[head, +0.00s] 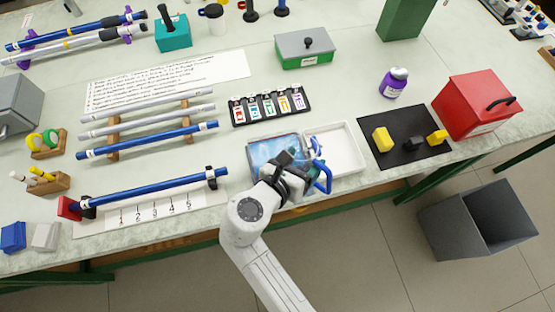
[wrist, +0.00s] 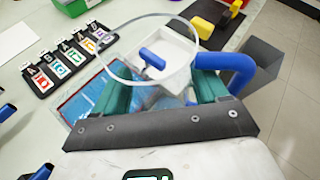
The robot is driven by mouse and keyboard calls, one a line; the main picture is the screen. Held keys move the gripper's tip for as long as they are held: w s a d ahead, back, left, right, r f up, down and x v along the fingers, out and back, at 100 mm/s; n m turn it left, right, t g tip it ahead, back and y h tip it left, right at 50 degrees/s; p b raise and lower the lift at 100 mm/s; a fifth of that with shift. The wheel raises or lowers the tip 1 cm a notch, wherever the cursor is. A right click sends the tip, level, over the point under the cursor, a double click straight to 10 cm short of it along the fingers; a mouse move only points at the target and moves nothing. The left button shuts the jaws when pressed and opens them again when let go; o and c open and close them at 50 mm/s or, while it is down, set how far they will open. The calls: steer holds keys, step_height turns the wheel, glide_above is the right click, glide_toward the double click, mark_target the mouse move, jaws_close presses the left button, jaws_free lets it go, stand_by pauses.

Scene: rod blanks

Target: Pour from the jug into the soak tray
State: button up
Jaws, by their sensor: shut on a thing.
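My gripper (head: 284,178) is over the front edge of the bench. In the wrist view its green fingers (wrist: 162,98) are shut on a clear jug (wrist: 112,72) with a thick blue handle (wrist: 238,68); the handle also shows in the head view (head: 325,180). The jug's round rim faces the wrist camera, and its body is partly hidden by my gripper. I cannot tell its exact tilt or what it holds. The white soak tray (head: 350,134) lies just behind and right of my gripper. It also shows beyond the jug (wrist: 183,43), with a blue handle-like piece in front of it.
A flat blue panel (head: 262,150) lies left of the tray, partly under my gripper. A black card rack (head: 270,106) stands behind. A black mat (head: 388,158) with yellow and black blocks and a red box (head: 478,104) are right. A grey bin (head: 455,228) stands on the floor.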

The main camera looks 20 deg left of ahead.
mark_target(304, 152)
steer(key=shift+r, duration=0.1)
steer(key=shift+r, duration=2.45)
